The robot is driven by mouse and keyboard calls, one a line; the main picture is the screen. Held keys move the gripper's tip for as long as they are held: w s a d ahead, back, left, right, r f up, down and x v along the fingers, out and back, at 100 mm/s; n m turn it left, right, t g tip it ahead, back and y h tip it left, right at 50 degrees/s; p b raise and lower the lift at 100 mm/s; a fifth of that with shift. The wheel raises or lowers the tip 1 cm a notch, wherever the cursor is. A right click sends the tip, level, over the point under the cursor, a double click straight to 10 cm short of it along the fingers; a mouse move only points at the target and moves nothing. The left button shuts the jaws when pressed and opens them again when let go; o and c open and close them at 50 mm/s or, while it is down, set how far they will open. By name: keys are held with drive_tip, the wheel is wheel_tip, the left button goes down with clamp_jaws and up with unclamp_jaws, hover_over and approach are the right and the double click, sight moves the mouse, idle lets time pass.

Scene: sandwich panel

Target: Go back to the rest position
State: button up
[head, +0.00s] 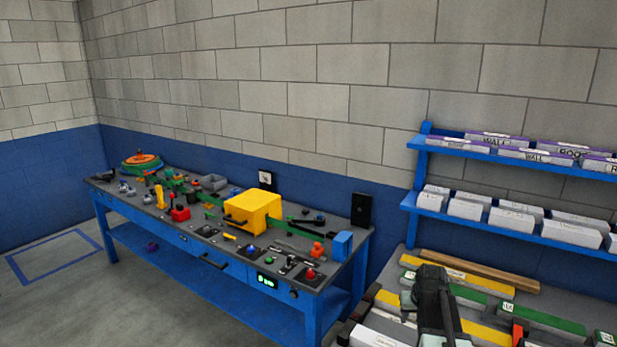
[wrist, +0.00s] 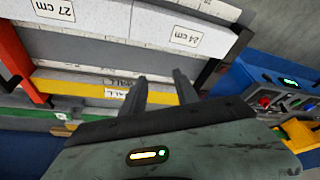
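My gripper (wrist: 161,80) shows in the wrist view with its two dark fingers apart and nothing visible between them. It is over the bench with the panel strips; I cannot tell its height above them. In the head view my dark arm (head: 434,300) is at the lower right, over the same bench, and its fingers are hard to make out. A yellow strip (wrist: 78,88) with a label lies beyond the fingers in the wrist view. White panels marked 27 cm and 24 cm (wrist: 187,35) lie past it.
A blue workbench (head: 205,262) with a yellow box (head: 253,210), buttons and small parts stands to the left. Blue shelves (head: 505,231) with labelled white boxes hang at the right. A green strip (head: 545,318) and a wooden bar (head: 480,270) lie near my arm. Floor at left is clear.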

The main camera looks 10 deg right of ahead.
drive_tip(key=s+a+n, duration=0.2)
drive_tip(key=a, duration=1.4)
drive_tip(key=s+a+f+g, duration=0.1)
drive_tip(key=s+a+g, duration=0.2)
drive_tip(key=s+a, duration=0.6)
drive_tip(key=shift+s+f+n+g+y, duration=0.2)
drive_tip(key=shift+s+n+g+y, duration=0.15)
drive_tip(key=shift+s, duration=0.6)
